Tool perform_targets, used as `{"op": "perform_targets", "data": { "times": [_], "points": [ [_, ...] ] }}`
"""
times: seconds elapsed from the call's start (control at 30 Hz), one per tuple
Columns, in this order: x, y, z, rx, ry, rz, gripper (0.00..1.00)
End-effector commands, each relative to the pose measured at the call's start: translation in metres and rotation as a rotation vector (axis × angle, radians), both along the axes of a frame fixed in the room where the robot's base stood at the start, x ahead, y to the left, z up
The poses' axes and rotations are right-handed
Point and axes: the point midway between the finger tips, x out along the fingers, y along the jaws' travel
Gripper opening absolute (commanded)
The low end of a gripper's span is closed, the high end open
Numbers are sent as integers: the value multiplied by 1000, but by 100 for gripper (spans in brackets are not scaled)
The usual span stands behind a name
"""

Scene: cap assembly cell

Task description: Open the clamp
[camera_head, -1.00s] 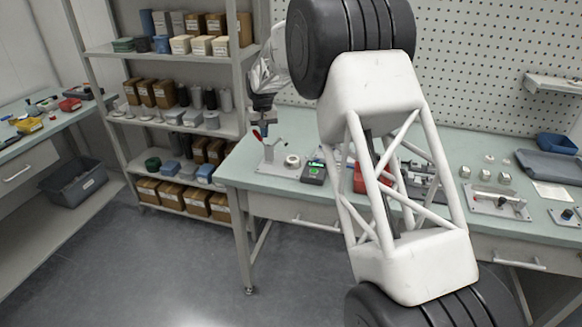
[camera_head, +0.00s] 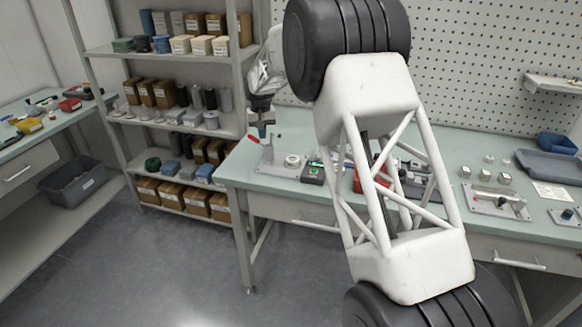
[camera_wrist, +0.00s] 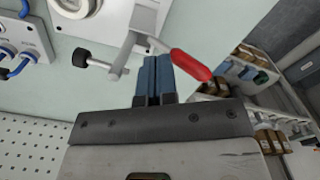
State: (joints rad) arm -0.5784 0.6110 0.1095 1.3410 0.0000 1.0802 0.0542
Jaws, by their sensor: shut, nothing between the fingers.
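The clamp has a red handle (camera_wrist: 190,65) and a grey metal arm (camera_wrist: 134,42) in the wrist view. A black-tipped spindle (camera_wrist: 82,57) sticks out from it, off to the side of the white round part. In the head view the clamp's red handle (camera_head: 254,138) shows at the left end of the bench. My gripper (camera_wrist: 153,62) has blue fingers that are shut and empty. The fingertips are right beside the lower end of the red handle; I cannot tell whether they touch. My gripper also shows in the head view (camera_head: 262,132), just above the clamp.
A white round fixture (camera_wrist: 76,6) is on the clamp's plate. A device with a green display (camera_head: 313,172) and a red box (camera_head: 372,180) stand to the right on the bench (camera_head: 300,125). A shelf rack (camera_head: 240,90) stands behind on the left.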

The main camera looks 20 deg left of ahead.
Motion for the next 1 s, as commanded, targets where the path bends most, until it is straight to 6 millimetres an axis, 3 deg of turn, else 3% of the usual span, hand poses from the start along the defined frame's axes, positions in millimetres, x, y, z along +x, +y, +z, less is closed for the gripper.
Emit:
{"op": "perform_targets", "data": {
  "times": [0.43, 1.0],
  "points": [
    [0, -17, 0, 0, 0, -1, 0],
    [0, -18, 5, 1, -1, 0, 0]
  ]
}}
